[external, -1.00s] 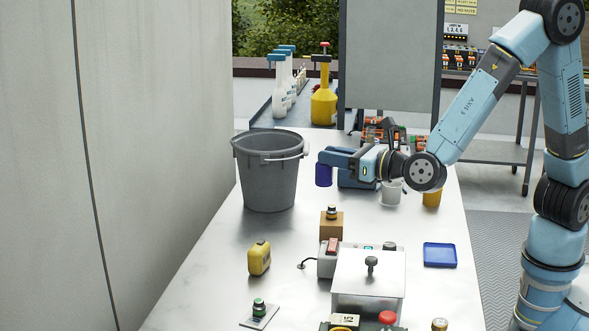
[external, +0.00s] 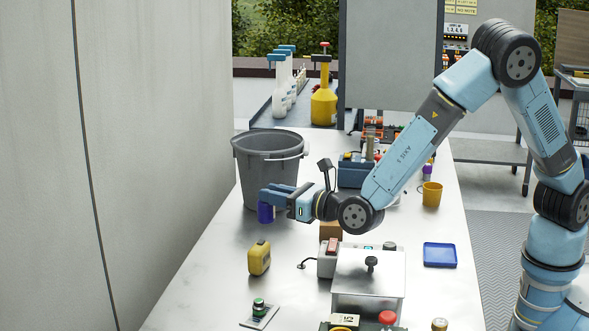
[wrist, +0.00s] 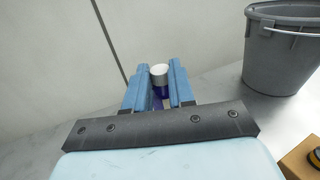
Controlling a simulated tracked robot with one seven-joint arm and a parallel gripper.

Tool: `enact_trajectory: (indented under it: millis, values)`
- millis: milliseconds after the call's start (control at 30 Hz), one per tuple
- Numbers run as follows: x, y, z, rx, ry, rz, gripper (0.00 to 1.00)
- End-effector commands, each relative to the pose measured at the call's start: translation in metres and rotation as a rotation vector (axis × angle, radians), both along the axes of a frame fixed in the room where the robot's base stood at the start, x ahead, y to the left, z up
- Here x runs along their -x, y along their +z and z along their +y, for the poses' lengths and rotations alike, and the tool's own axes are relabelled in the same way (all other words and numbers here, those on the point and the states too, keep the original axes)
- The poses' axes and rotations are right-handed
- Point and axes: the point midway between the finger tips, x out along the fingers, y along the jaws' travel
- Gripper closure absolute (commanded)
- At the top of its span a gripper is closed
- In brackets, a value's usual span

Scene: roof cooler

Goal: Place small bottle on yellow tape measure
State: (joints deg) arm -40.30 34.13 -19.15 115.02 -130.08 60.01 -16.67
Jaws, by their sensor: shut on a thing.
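My gripper (external: 270,192) is shut on a small bottle (external: 265,213) with a dark blue-purple body. In the wrist view the bottle (wrist: 160,76) shows its white top between the two blue fingers (wrist: 158,90). The bottle is held upright, in front of the grey bucket in the external view. The yellow tape measure (external: 259,258) stands on the white table, below and slightly left of the bottle in the picture. It is not visible in the wrist view. The bottle and the tape measure are apart.
The grey bucket (external: 268,160) stands behind my gripper; it also shows in the wrist view (wrist: 280,50). A cardboard-brown block (external: 330,230) and a grey box with a red switch (external: 328,262) stand to the right. A green button on a plate (external: 259,309) lies nearer the camera.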

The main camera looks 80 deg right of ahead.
Motion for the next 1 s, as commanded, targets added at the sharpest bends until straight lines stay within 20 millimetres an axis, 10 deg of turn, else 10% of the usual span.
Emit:
enact_trajectory:
  millis: [867, 900, 1000]
  values:
    - [-0.011, -0.046, 0.002, 0.0, 0.0, 0.0, 1.0]
    - [-0.011, -0.046, 0.002, -0.001, 0.0, 0.0, 0.74]
    - [-0.011, -0.046, 0.002, -0.001, 0.0, 0.0, 0.65]
